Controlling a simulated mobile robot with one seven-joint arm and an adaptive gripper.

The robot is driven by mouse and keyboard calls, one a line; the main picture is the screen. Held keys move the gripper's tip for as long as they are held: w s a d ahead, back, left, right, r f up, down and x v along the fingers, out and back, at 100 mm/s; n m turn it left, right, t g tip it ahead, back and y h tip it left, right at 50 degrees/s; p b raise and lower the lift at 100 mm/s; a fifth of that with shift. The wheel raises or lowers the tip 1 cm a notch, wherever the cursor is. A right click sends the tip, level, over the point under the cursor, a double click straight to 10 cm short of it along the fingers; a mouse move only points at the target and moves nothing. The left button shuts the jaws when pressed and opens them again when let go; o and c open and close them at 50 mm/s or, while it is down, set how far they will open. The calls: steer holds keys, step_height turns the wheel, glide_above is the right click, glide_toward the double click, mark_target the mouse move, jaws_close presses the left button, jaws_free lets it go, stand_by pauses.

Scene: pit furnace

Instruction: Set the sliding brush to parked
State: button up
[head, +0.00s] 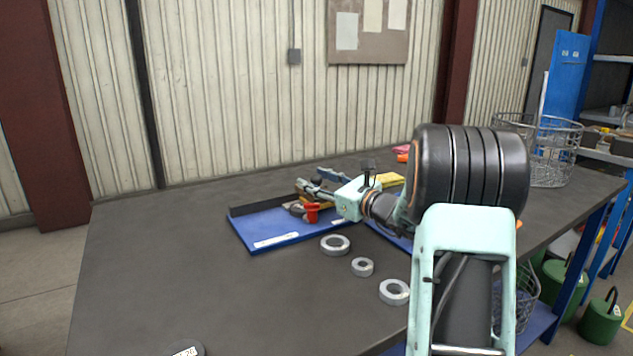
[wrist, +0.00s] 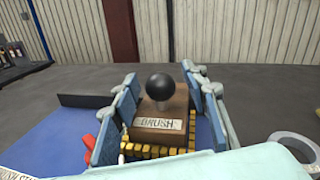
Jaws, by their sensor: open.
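The brush is a brown wooden block (wrist: 163,112) with a black ball knob on top, a "BRUSH" label on its front and yellow bristles below. It shows upright in the middle of the wrist view. My gripper (head: 318,187) is open. In the wrist view its blue finger pads stand on the left and right of the block; whether they touch it I cannot tell. In the head view the gripper is low over the blue tray (head: 262,226), and the brush is mostly hidden behind it. No parked marking can be read.
A red piece (head: 312,212) is on the tray beside the gripper. Several metal rings (head: 335,245) lie on the dark table (head: 200,290) in front. A yellow item (head: 390,180) lies behind my arm. A wire basket (head: 545,150) stands at right.

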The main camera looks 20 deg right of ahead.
steer(key=shift+c, duration=0.5)
jaws_close()
